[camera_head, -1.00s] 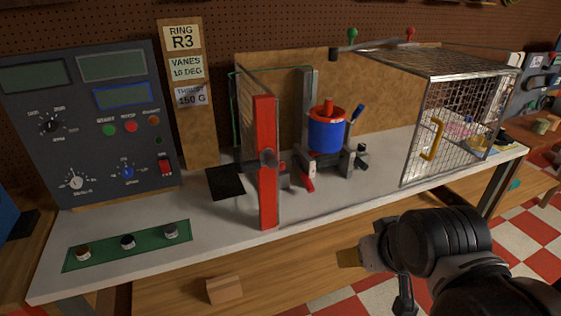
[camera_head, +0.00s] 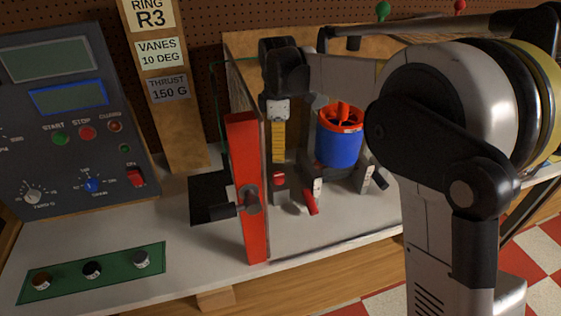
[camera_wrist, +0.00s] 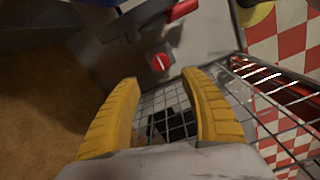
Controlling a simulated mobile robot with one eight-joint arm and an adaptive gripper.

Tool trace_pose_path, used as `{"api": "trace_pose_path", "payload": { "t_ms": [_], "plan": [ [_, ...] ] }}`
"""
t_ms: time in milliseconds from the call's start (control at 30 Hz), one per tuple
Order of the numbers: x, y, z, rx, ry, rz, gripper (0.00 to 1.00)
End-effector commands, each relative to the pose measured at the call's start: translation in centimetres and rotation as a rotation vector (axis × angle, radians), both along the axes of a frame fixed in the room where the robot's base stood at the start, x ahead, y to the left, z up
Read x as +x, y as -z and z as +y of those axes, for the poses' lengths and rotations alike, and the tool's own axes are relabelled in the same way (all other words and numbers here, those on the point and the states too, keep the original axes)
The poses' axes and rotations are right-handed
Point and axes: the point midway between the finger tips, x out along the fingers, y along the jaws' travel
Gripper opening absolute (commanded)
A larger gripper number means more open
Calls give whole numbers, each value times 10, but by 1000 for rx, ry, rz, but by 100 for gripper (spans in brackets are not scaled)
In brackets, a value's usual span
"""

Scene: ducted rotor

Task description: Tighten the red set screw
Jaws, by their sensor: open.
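The red set screw (camera_wrist: 160,62) shows in the wrist view as a small red disc with a pale slot, just beyond the fingertips. In the head view it (camera_head: 279,180) is a small red knob on the stand at the left of the blue ducted rotor (camera_head: 339,147). My gripper (camera_head: 278,160) points down just above the screw in the head view. Its two yellow fingers (camera_wrist: 160,80) are apart in the wrist view, with nothing between their tips. I see a gap between the fingers and the screw.
A red upright post (camera_head: 246,190) with a clear panel stands left of my gripper. A red-handled lever (camera_head: 311,203) sits low by the rotor. Wire mesh (camera_wrist: 265,90) runs close to the right finger in the wrist view. The control panel (camera_head: 75,120) stands at the left.

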Motion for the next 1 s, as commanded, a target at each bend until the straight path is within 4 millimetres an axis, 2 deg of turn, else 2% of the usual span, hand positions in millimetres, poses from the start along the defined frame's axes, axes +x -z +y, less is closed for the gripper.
{"api": "trace_pose_path", "payload": {
  "t_ms": [167, 400, 600, 733, 1000],
  "plan": [
    [1, 23, 1, -1, -8, 3, 53],
    [1, 73, 1, -1, -5, 2, 53],
    [1, 100, 0, 0, -5, 2, 53],
    [1, 107, 0, 0, -4, 1, 53],
    [0, 108, 0, 0, -4, 1, 53]
  ]
}}
